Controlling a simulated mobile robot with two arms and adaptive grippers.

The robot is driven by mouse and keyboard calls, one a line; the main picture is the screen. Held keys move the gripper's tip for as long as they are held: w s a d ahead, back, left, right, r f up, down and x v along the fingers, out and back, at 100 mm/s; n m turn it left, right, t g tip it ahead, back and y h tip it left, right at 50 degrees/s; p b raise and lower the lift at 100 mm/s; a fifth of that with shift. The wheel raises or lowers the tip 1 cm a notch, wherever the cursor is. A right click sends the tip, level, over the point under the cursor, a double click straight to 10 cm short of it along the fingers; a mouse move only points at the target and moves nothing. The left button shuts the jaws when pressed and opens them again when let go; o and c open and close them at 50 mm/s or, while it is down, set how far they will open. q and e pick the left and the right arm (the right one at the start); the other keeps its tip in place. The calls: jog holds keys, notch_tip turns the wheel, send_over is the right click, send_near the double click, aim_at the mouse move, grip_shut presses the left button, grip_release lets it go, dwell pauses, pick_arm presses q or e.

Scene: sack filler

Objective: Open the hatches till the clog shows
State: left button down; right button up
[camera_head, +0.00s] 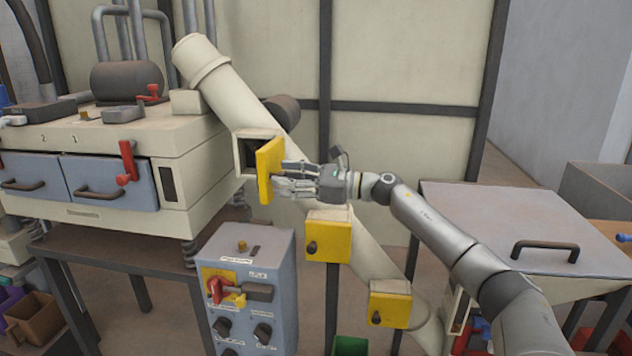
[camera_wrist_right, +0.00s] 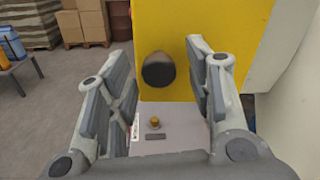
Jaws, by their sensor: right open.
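A slanted cream chute (camera_head: 222,88) carries three yellow hatches. The top hatch (camera_head: 268,171) stands swung open, and its square opening (camera_head: 247,153) looks dark; I cannot make out what is inside. The middle hatch (camera_head: 330,240) and the lower hatch (camera_head: 390,304) are shut, each with a dark knob. My right gripper (camera_head: 284,178) is at the top hatch's face. In the right wrist view its open fingers (camera_wrist_right: 165,95) stand either side of the hatch's dark round knob (camera_wrist_right: 159,70), apparently without gripping it. My left gripper is not in view.
A blue-grey control box (camera_head: 245,290) with a red switch stands below the top hatch. A cream machine with blue drawers (camera_head: 108,182) is at the left. A grey lidded bin (camera_head: 530,225) stands at the right, beneath my right arm.

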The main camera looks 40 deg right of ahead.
jog(key=v, duration=1)
jog(key=shift+s, duration=0.2)
dwell(0.4)
